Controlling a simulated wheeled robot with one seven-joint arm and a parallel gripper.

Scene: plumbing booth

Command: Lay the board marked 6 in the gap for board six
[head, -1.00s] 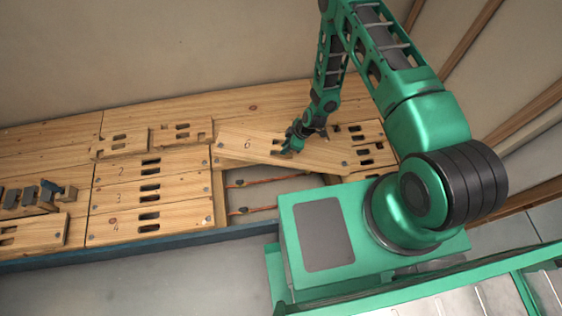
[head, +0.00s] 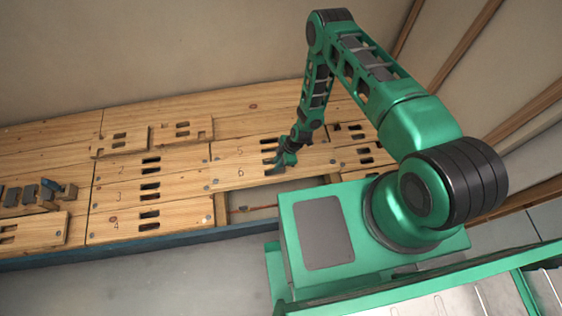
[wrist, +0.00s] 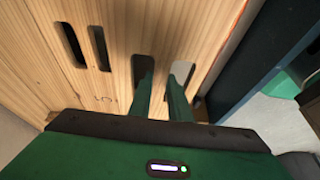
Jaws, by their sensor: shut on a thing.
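The board marked 6 (head: 240,177) lies along the row right of board 3 (head: 180,188), just in front of the board marked 5 (head: 225,153). It looks about parallel to board 5; I cannot tell whether it is fully down or slightly raised. My gripper (head: 281,165) is at its slots. In the wrist view my gripper's fingers (wrist: 160,95) reach into the two slots of board 6 (wrist: 162,25), shut on the wood between them. The gap for board six is mostly hidden under the board.
An open gap with a reddish pipe (head: 242,208) and a joist (head: 221,210) shows in front of board 6. Loose slotted boards (head: 120,142) lie at the back left. Dark blocks (head: 30,194) stand at the far left. A blue edge beam (head: 180,241) runs along the front.

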